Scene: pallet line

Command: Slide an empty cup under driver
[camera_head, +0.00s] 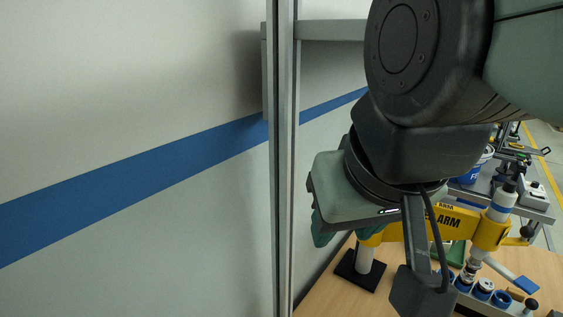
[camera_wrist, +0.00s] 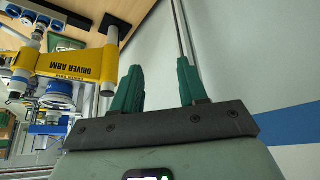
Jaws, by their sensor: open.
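A row of blue-rimmed cups (camera_head: 483,287) stands in a grey holder (camera_head: 515,308) at the lower right of the head view; the cups also show at the top left of the wrist view (camera_wrist: 31,16). Whether each is empty is too small to tell. The yellow driver arm (camera_head: 487,231) reaches over them, with a slim metal driver (camera_head: 468,273) hanging near the row. The wrist view shows the driver arm (camera_wrist: 85,66) upside down. My gripper (camera_wrist: 160,68) is open and empty, its green fingers apart, beside the wall and away from the cups.
The driver arm's post stands on a black base plate (camera_head: 357,272) on the wooden table (camera_head: 335,300). A metal upright (camera_head: 283,160) stands near the striped wall. A blue bucket (camera_head: 471,174) and a grey workbench lie behind. My arm hides part of the table.

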